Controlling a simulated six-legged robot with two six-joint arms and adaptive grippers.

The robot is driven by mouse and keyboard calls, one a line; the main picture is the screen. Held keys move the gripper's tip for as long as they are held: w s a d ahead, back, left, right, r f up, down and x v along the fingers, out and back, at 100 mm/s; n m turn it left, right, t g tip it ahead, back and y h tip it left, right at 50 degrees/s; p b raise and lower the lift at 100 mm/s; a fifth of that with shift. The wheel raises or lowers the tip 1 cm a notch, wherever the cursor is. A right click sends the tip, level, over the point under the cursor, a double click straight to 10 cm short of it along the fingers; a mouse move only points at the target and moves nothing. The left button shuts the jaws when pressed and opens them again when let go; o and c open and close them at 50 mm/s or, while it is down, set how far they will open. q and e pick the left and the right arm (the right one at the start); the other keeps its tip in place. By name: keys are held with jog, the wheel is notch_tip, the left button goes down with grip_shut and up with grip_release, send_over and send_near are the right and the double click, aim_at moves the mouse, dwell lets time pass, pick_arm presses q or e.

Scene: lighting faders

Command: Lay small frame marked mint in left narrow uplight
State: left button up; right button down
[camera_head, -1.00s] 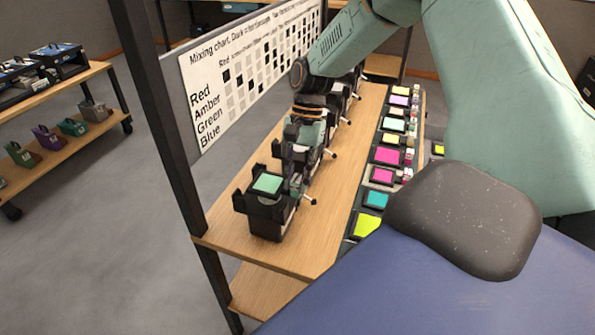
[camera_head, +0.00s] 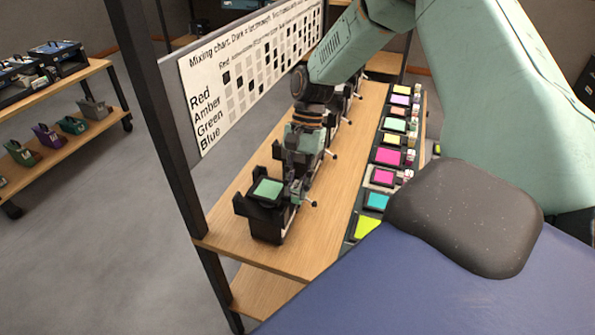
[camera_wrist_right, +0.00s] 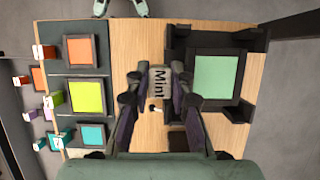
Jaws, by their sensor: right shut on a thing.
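The small frame with a mint-green sheet (camera_head: 267,189) is at the top of the nearest black uplight (camera_head: 266,226), within its corner brackets. In the right wrist view the mint frame (camera_wrist_right: 216,77) sits flat between the dark brackets of the uplight (camera_wrist_right: 246,40). I cannot tell whether it rests fully on them. My right gripper (camera_head: 296,190) is beside the frame. In the wrist view its fingers (camera_wrist_right: 158,100) are shut on the frame's tag, which reads "Mint" (camera_wrist_right: 159,82). My left gripper is not in view.
More uplights stand behind in a row, partly hidden by my right arm. A dark rack (camera_head: 352,226) of colored frames with tags runs along the right of the wooden shelf (camera_head: 310,250). A mixing chart (camera_head: 240,75) and a dark post (camera_head: 165,140) stand at the left.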

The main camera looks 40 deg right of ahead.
jog(key=shift+s+a+r, duration=0.2)
jog(key=shift+s, duration=0.05)
jog(key=shift+w+d+f, duration=0.2)
jog(key=shift+f, duration=0.1)
jog(key=shift+a+f, duration=0.1)
jog(key=shift+s+f, duration=0.1)
jog(key=shift+s, duration=0.05)
jog(key=shift+f+b, duration=0.1)
jog(key=shift+b, duration=0.2)
jog(key=shift+f, duration=0.4)
jog(key=shift+f, duration=0.15)
jog(key=shift+f+b, duration=0.3)
jog(key=shift+b, duration=0.05)
